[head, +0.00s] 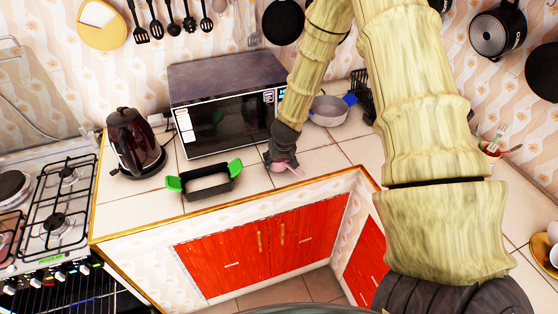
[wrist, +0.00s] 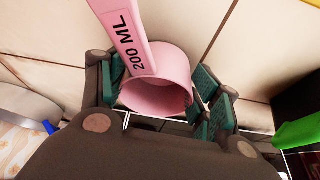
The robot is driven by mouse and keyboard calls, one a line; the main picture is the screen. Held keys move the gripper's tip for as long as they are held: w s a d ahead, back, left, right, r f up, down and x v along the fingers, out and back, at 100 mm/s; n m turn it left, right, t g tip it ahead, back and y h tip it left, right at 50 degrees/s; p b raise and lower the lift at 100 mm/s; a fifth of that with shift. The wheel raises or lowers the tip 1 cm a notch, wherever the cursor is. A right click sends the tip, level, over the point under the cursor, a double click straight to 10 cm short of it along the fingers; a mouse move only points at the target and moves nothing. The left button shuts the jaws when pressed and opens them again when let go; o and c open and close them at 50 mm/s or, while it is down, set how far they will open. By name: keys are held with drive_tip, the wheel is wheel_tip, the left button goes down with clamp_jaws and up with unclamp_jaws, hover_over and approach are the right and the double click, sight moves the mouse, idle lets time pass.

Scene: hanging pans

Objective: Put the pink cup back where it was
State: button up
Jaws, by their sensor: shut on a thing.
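The pink cup is a small measuring cup with a flat handle marked "200 ML". In the head view the pink cup (head: 286,167) is at the end of my arm, low over the tiled counter near its front edge. In the wrist view the pink cup (wrist: 158,85) sits between the green-padded fingers of my gripper (wrist: 160,100), its handle pointing up and left. My gripper (head: 282,160) is shut on the cup. I cannot tell whether the cup touches the counter, and my fingers hide part of its sides.
A black tray with green handles (head: 207,185) lies left of my gripper. A microwave (head: 225,105) stands behind it and a kettle (head: 134,142) further left. A grey pan (head: 328,110) is behind on the right. Bare tiles (head: 325,160) lie right of the cup.

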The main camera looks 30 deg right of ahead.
drive_tip(key=o, duration=1.1)
drive_tip(key=shift+o, duration=0.2)
drive_tip(key=shift+r, duration=0.15)
drive_tip(key=b+v, duration=0.2)
drive_tip(key=v, duration=1)
